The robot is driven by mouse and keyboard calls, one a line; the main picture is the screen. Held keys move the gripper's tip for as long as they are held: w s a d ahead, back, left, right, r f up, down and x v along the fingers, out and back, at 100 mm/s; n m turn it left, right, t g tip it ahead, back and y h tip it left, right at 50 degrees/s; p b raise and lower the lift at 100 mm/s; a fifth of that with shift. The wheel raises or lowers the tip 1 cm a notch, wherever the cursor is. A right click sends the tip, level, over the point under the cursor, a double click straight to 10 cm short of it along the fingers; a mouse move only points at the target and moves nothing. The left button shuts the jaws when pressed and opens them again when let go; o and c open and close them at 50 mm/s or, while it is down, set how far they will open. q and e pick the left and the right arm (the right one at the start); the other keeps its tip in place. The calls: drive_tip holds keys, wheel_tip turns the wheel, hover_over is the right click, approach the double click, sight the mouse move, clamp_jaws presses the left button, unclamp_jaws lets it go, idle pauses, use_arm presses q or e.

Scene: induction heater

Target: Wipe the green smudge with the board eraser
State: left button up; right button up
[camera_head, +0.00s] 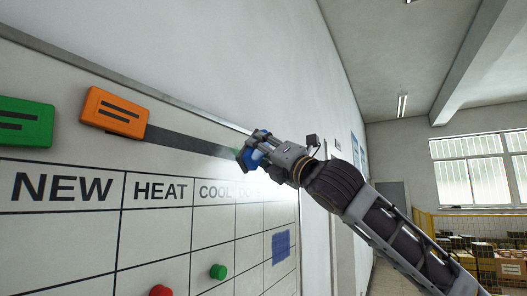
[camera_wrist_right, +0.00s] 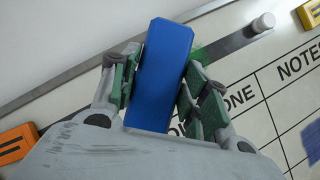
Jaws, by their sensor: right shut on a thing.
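My right gripper (camera_head: 268,150) is up at the whiteboard's dark strip, with its arm coming in from the right. It is shut on a blue block, the board eraser (camera_wrist_right: 160,75), which also shows in the head view (camera_head: 248,152). In the right wrist view the eraser stands lengthwise between the fingers of the right gripper (camera_wrist_right: 160,90). I cannot tell whether the eraser touches the board. My left gripper is not in view.
The whiteboard (camera_head: 65,232) has columns NEW, HEAT, COOL and others. A green block (camera_head: 25,122) and an orange block (camera_head: 114,111) sit along its dark strip (camera_head: 190,141). Red (camera_head: 161,290) and green (camera_head: 217,271) magnets and a blue-purple scribble (camera_head: 281,247) are lower down.

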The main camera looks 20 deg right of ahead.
drive_tip(key=shift+w+a, duration=0.9)
drive_tip(key=shift+w, duration=0.25)
drive_tip(key=shift+w+a, duration=0.9)
drive_tip(key=shift+w, duration=0.2)
drive_tip(key=shift+w+a+p, duration=0.45)
drive_tip(key=shift+w+a, duration=0.15)
drive_tip(key=shift+w, duration=0.15)
idle(0.3)
drive_tip(key=shift+d, duration=0.15)
drive_tip(key=shift+w+d+p, duration=1.15)
drive_tip(key=shift+d+p, duration=0.05)
drive_tip(key=shift+d, duration=0.25)
drive_tip(key=w+d+p, duration=0.2)
drive_tip(key=d, duration=0.1)
drive_tip(key=shift+w+p, duration=0.25)
drive_tip(key=shift+p, duration=0.1)
idle(0.4)
